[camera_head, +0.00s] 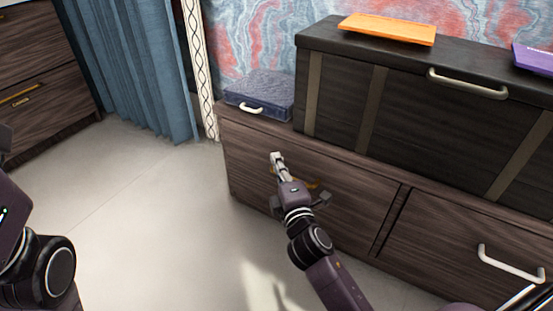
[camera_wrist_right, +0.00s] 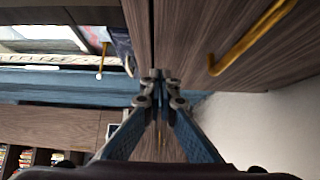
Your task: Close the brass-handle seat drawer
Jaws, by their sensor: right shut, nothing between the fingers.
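The brass-handle seat drawer (camera_head: 345,205) is the left wood-grain drawer of the low bench. Its front looks near the bench face; I cannot tell how far it stands out. Its brass handle (camera_head: 312,185) is mostly hidden behind my right gripper in the head view, and shows clearly in the right wrist view (camera_wrist_right: 252,38). My right gripper (camera_head: 276,157) is shut and empty, at the drawer's upper part; its fingertips (camera_wrist_right: 158,74) lie close to a panel edge, left of the handle. Contact cannot be told. My left gripper is out of view; only my left arm shows.
A dark chest (camera_head: 410,110) with a pale handle stands on the bench, with an orange item (camera_head: 388,29) on top. A blue-grey case (camera_head: 262,92) lies left of it. The right drawer (camera_head: 450,240) has a pale handle. The floor (camera_head: 140,220) in front is clear.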

